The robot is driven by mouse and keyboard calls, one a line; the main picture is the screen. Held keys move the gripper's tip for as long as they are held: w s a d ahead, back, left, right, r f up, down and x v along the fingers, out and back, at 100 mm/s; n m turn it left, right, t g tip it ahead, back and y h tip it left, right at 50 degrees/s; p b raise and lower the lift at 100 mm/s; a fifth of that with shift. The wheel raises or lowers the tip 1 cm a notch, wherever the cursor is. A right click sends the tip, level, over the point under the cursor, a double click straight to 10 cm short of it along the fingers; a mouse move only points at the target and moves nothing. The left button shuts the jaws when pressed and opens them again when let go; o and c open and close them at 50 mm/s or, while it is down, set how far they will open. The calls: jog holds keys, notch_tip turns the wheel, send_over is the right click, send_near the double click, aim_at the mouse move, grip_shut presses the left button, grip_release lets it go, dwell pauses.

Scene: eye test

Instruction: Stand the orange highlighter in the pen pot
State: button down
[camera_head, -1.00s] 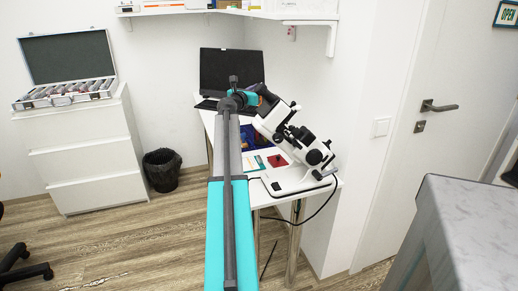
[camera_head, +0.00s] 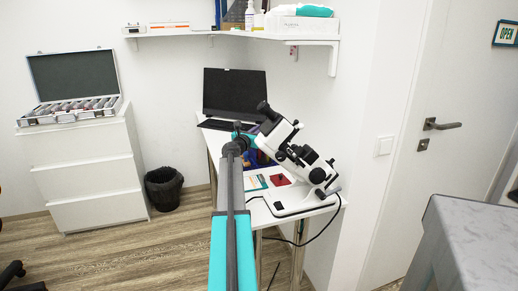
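I cannot make out an orange highlighter or a pen pot in the head view. My arm reaches away from me toward the white desk (camera_head: 312,207), and its far end, with my gripper (camera_head: 241,128), is in front of the laptop's lower edge. The fingers are too small and covered by my own arm to tell whether they are open or hold anything. My arm hides part of the desk's left side.
A white microscope (camera_head: 297,160) stands on the desk, right of my arm. A black laptop (camera_head: 234,93) is at the back. A red item (camera_head: 280,180) lies near the microscope. A wall shelf (camera_head: 310,38) hangs above. A black bin (camera_head: 163,188) stands left; grey furniture (camera_head: 470,235) is front right.

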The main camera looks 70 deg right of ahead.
jog(key=shift+f, duration=1.85)
jog(key=shift+f+b, duration=0.55)
jog(key=shift+f, duration=1.35)
jog(key=shift+f, duration=0.15)
jog(key=c, duration=1.8)
grip_release()
jog(key=shift+a, duration=0.15)
jog(key=w+a, duration=0.1)
jog(key=a, duration=1)
jog(key=shift+a, duration=0.35)
jog(key=shift+w, duration=0.1)
